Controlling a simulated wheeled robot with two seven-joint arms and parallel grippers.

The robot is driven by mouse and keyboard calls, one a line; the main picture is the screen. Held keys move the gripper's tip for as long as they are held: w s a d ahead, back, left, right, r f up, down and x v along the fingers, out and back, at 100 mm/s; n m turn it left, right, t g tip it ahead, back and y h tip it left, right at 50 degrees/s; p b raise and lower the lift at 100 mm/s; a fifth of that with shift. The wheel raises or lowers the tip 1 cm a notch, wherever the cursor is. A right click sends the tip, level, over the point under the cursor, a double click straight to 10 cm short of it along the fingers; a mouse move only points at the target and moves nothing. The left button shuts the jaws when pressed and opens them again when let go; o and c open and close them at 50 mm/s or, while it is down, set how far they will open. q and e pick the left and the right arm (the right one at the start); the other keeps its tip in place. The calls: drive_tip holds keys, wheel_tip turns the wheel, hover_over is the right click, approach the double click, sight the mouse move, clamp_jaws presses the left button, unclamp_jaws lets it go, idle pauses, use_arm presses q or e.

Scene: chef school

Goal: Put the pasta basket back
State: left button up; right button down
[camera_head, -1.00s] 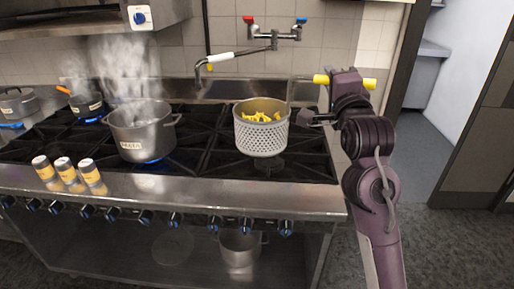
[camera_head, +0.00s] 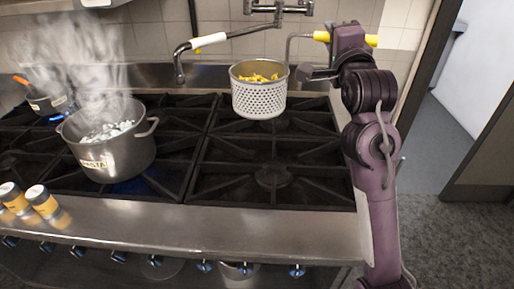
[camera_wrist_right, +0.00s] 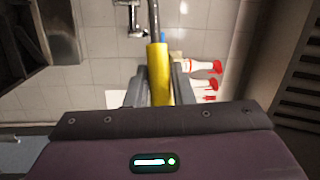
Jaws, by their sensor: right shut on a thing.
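The pasta basket (camera_head: 258,99) is a pale perforated metal basket with yellow pasta in it. It hangs upright above the back of the right part of the stove, to the right of the pot. My right gripper (camera_head: 346,38) is shut on its yellow handle, which also shows between the fingers in the right wrist view (camera_wrist_right: 158,75). A steaming metal pot labelled PASTA (camera_head: 125,157) stands on a left burner with bubbling water in it. My left gripper is out of view.
The right-hand burner grates (camera_head: 272,176) are bare. A jointed tap (camera_head: 208,40) reaches out from the wall left of the basket. A smaller pan (camera_head: 45,104) stands at the back left. Yellow-labelled shakers (camera_head: 42,201) stand on the front ledge.

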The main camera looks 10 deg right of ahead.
drive_tip(key=shift+w, duration=0.1)
use_arm(q)
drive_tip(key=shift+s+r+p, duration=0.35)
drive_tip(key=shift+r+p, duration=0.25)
drive_tip(key=shift+p, duration=0.05)
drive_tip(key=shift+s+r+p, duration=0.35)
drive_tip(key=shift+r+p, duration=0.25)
use_arm(e)
wheel_tip(320, 180, down, 20)
drive_tip(key=shift+r, duration=0.2)
drive_tip(key=shift+f, duration=0.15)
drive_tip(key=c, duration=1.3)
unclamp_jaws()
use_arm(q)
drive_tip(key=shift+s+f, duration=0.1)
use_arm(e)
drive_tip(key=shift+o, duration=0.2)
